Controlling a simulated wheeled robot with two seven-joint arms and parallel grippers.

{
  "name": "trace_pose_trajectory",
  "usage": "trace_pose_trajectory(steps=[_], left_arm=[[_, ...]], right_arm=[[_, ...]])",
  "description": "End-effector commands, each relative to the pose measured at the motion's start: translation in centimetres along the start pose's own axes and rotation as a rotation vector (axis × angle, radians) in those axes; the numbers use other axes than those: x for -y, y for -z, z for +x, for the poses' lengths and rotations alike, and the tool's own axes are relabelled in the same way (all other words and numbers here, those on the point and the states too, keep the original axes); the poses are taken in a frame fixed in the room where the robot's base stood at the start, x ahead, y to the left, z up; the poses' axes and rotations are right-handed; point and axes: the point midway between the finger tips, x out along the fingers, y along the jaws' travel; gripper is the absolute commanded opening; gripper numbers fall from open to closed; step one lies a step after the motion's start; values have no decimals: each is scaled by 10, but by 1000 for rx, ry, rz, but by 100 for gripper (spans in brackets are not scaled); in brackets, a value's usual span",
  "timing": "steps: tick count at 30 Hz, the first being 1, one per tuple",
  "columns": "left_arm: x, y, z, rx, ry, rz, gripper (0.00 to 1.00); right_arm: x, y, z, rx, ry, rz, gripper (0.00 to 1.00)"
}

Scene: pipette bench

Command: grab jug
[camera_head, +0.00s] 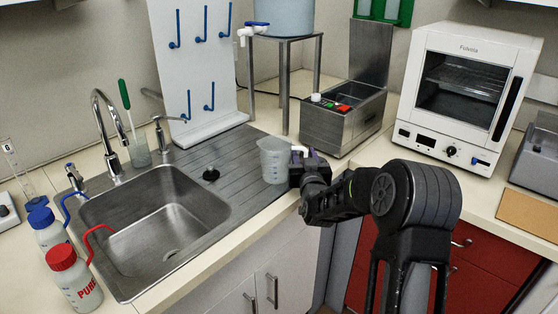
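The jug (274,161) is a translucent, pale grey measuring jug. It stands upright on the ridged drainboard to the right of the sink, near the counter's front edge. My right gripper (300,167) is at the jug's right side, where a small pale part, perhaps its handle, shows at the gripper's top. The gripper's dark body hides its fingers, so I cannot tell whether they are open or shut on the jug. My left gripper is not in view.
The steel sink (148,228) lies left of the jug. A metal stand (284,40) with a blue container (283,16) is behind. A steel bath (343,118) and a white oven (467,92) stand right. Red-capped (74,276) and blue-capped (48,228) bottles are at left.

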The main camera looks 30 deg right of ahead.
Motion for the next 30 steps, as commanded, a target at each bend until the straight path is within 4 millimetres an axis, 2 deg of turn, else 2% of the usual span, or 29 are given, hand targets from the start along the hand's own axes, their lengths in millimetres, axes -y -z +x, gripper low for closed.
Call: trace_pose_trajectory(steps=[14, 27, 30], left_arm=[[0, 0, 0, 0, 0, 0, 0], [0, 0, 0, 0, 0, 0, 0], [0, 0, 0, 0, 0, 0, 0]], right_arm=[[0, 0, 0, -1, 0, 0, 37], [0, 0, 0, -1, 0, 0, 2], [0, 0, 0, -1, 0, 0, 0]])
